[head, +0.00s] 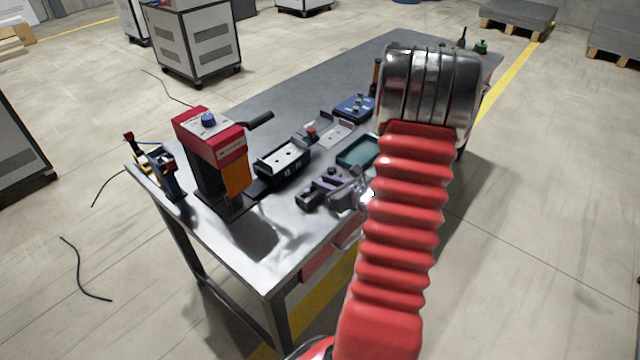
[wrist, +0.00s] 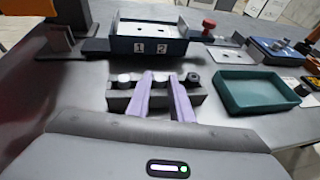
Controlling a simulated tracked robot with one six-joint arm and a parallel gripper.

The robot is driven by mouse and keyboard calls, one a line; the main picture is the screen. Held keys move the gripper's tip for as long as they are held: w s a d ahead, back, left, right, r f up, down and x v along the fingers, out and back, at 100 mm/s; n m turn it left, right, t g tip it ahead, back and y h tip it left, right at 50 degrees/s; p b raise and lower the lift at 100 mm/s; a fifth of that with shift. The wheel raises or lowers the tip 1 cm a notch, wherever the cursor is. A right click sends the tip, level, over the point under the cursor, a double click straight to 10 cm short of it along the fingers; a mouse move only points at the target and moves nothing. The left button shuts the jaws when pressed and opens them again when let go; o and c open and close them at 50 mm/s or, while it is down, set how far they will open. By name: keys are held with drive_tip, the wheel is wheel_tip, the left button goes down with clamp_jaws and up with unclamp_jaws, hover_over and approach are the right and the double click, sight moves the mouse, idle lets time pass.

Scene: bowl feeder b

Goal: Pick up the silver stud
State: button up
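A dark grey block (wrist: 118,101) stands on the table ahead of my gripper, with studs in a row on top. A pale, silver-looking stud (wrist: 123,80) is at its left end and a black stud (wrist: 192,78) at its right end. Another light top (wrist: 161,77) shows between my fingertips; its details are too small to tell. My gripper (wrist: 161,80) has two purple fingers, apart, over the middle of the block. Whether they touch anything cannot be told. In the head view my gripper (head: 325,184) is low over the table beside the block (head: 306,199).
A blue fixture marked 1 and 2 (wrist: 126,47) stands behind the block. A teal tray (wrist: 232,104) is to the right. A red press (head: 210,141) stands on the left of the table (head: 290,95). The table's front edge is near my arm.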

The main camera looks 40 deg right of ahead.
drive_tip(key=shift+c, duration=0.7)
clamp_jaws()
drive_tip(key=shift+r, duration=0.2)
wheel_tip(320, 180, up, 10)
drive_tip(key=shift+f, duration=0.15)
drive_tip(key=shift+a, duration=0.1)
idle(0.4)
